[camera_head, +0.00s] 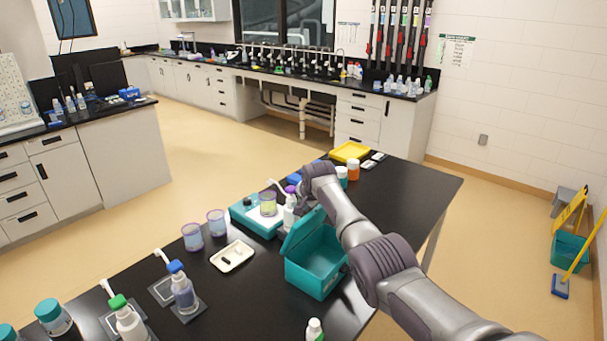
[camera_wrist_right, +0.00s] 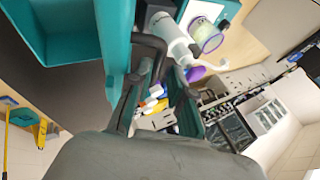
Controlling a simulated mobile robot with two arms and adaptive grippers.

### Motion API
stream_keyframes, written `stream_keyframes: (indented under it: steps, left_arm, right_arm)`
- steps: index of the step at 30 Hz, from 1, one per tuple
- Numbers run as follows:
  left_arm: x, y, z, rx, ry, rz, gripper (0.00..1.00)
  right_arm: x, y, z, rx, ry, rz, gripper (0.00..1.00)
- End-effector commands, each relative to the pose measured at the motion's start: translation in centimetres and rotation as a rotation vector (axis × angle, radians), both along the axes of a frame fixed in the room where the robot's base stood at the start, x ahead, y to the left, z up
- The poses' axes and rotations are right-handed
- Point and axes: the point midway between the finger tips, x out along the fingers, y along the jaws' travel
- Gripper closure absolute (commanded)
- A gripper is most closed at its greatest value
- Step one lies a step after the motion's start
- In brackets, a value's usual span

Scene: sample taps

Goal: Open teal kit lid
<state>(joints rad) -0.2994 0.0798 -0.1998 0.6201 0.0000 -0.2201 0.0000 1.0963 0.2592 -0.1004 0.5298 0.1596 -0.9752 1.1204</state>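The teal kit (camera_head: 316,272) stands on the black bench with its lid (camera_head: 303,231) raised, leaning up and back from the hinge side. The inside looks empty. My right arm reaches over the kit from the right, and its gripper is largely hidden behind the wrist and lid in the head view. In the right wrist view, the kit (camera_wrist_right: 62,35) is at upper left and the lid (camera_wrist_right: 116,45) shows edge-on. My right gripper (camera_wrist_right: 166,75) has its fingers apart, close beside the lid's outer face; contact is unclear. My left gripper is not in view.
A white bottle with a purple cap (camera_head: 289,214) and a teal-based device (camera_head: 249,217) stand close behind the lid. A white tray (camera_head: 232,256), beakers (camera_head: 216,223) and a blue-capped wash bottle (camera_head: 182,290) are to the left.

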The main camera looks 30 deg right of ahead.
Motion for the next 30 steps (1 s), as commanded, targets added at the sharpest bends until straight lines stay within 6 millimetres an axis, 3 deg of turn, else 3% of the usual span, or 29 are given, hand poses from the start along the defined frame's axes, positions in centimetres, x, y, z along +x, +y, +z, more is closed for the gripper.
stream_keyframes:
  steps: [10, 30]
  left_arm:
    - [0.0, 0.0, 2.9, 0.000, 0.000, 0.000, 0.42]
    - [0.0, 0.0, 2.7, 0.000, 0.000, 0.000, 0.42]
  right_arm:
    - [-0.8, 0.5, 2.2, 0.001, 0.000, -0.001, 0.80]
    - [-2.5, 1.7, 6.0, 0.001, 0.000, -0.001, 0.80]
